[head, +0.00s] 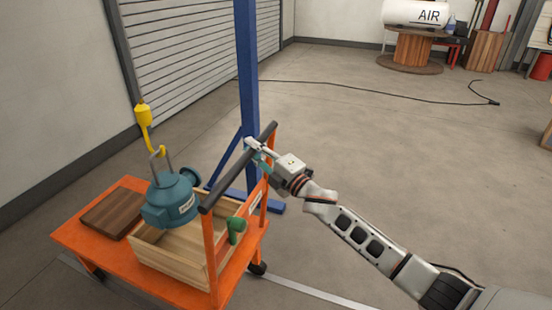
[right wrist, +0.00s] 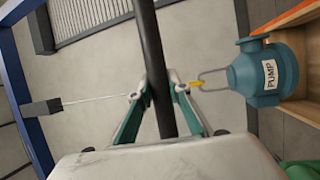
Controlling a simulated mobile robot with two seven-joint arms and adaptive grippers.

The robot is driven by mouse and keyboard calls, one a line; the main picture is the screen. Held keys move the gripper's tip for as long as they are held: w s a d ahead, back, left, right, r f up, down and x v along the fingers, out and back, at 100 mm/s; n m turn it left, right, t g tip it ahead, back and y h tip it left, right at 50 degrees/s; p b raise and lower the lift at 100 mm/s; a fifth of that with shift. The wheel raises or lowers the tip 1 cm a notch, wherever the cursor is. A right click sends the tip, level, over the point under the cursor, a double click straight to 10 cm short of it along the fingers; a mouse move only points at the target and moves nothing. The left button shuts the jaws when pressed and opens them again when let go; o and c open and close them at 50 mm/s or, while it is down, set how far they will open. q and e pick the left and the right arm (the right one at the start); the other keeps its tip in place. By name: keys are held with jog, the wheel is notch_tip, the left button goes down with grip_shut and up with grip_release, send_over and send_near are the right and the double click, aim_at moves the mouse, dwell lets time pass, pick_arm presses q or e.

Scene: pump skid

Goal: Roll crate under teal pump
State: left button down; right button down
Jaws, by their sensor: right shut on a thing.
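The teal pump (head: 172,203) hangs by its bail from a yellow hook (head: 144,117). In the head view it overlaps the back left part of the open wooden crate (head: 165,265); the gap between them is hard to judge. The crate sits on an orange cart (head: 75,233). My right gripper (head: 256,150) is shut on the cart's black push handle (head: 228,182), near its far end. The right wrist view shows the handle (right wrist: 152,50) between the two fingers (right wrist: 160,98), with the pump (right wrist: 265,75) at right. My left gripper is not in view.
A brown wooden board (head: 112,213) lies on the cart left of the crate. A green object (head: 236,230) is by the crate's right side. A blue post (head: 247,70) with floor legs stands close behind the handle. A black cable (head: 370,92) crosses the otherwise open floor.

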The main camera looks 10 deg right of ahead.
pick_arm(q)
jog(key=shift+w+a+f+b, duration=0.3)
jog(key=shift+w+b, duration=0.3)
jog(key=shift+b, duration=0.2)
pick_arm(e)
jog(key=w+a, duration=0.2)
jog(key=a, duration=0.1)
jog(key=w+a, duration=0.1)
jog(key=a, duration=0.1)
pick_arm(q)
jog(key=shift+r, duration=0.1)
pick_arm(e)
jog(key=c, duration=1.8)
grip_release()
jog(key=shift+c, duration=0.2)
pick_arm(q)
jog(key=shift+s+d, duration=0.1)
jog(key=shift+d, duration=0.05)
